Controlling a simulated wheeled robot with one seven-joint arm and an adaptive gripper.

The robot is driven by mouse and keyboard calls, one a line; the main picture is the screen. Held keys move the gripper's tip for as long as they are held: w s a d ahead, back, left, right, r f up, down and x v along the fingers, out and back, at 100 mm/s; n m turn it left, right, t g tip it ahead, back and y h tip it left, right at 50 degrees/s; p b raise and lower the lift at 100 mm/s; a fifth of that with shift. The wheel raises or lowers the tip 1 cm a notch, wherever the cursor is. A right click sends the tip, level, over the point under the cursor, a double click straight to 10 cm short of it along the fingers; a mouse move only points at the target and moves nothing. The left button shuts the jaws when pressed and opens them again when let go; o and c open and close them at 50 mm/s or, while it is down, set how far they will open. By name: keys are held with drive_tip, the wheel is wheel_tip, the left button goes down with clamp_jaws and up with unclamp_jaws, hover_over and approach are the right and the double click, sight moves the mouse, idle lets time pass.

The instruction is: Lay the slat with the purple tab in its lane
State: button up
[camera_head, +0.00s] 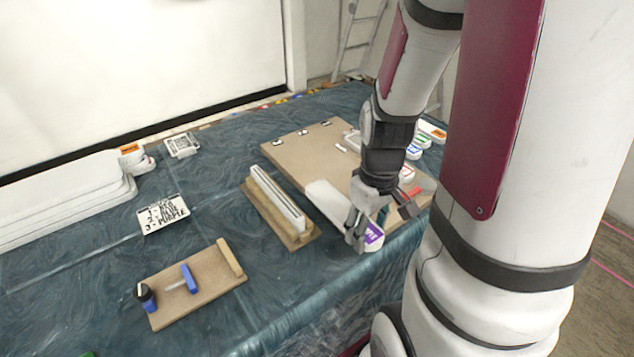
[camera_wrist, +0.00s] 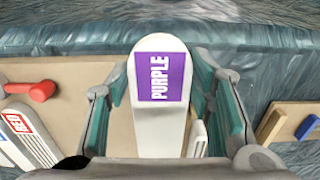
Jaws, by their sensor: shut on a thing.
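The slat with the purple tab (camera_head: 326,198) is a long white piece with a rounded end. Its tab reads PURPLE, and it also shows in the wrist view (camera_wrist: 162,118). My gripper (camera_head: 364,222) is shut on the slat near its tab end, with one finger on each side in the wrist view (camera_wrist: 160,100). The slat lies over the near left part of the brown board (camera_head: 290,152). I cannot tell whether it touches the board. My wrist and arm hide part of the board, and I cannot make out the lane.
A wooden holder (camera_head: 255,198) with upright white strips stands left of the board. A small board (camera_head: 205,296) with a blue-handled piece is nearer. An order sign (camera_head: 163,213) and white stacked pieces (camera_head: 60,208) lie left. A RED-labelled slat (camera_wrist: 30,135) and red knob (camera_wrist: 42,91) sit beside my gripper.

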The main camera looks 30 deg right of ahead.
drive_tip(key=w+d, duration=0.2)
drive_tip(key=w, duration=0.3)
drive_tip(key=w+d+f, duration=0.1)
drive_tip(key=w+d, duration=0.1)
drive_tip(key=w, duration=0.3)
drive_tip(key=w+d+f, duration=0.1)
drive_tip(key=w+d, duration=0.1)
drive_tip(key=w, duration=0.3)
drive_tip(key=shift+w+b, duration=0.2)
drive_tip(key=shift+b, duration=0.2)
drive_tip(key=shift+f, duration=1.7)
drive_tip(key=shift+f, duration=0.2)
drive_tip(key=o, duration=1.3)
drive_tip(key=shift+c, duration=0.2)
drive_tip(key=shift+r, duration=0.1)
